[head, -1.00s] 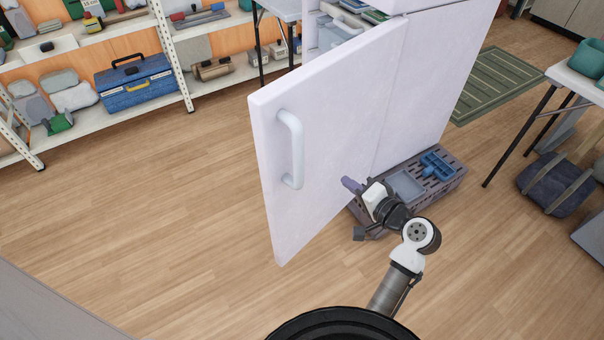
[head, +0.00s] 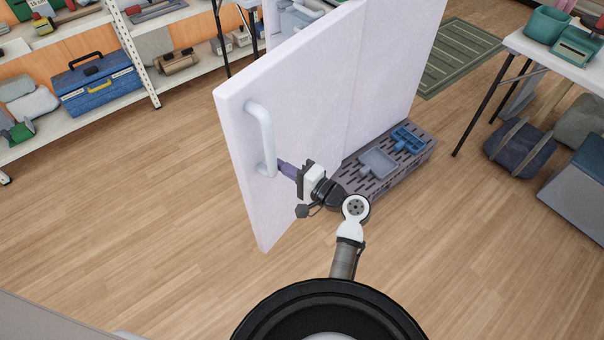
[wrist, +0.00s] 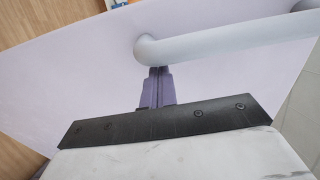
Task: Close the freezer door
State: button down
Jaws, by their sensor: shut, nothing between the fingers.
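The white freezer door (head: 300,120) stands swung open from the cabinet in the head view, its free edge toward the left. Its pale handle (head: 262,135) is an upright bar near that edge. My gripper (head: 282,165) is shut and empty, with its purple fingertips close to the handle's lower end. In the wrist view the shut fingers (wrist: 157,88) point at the door face (wrist: 75,75), right by the mount of the handle (wrist: 225,45). I cannot tell whether they touch the door or handle.
Shelves with a blue toolbox (head: 97,85) are at the left. A table (head: 560,58) stands at the right. The wooden floor left of the door is clear.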

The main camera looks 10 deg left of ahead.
jog(key=shift+x, duration=1.5)
jog(key=shift+a, duration=0.1)
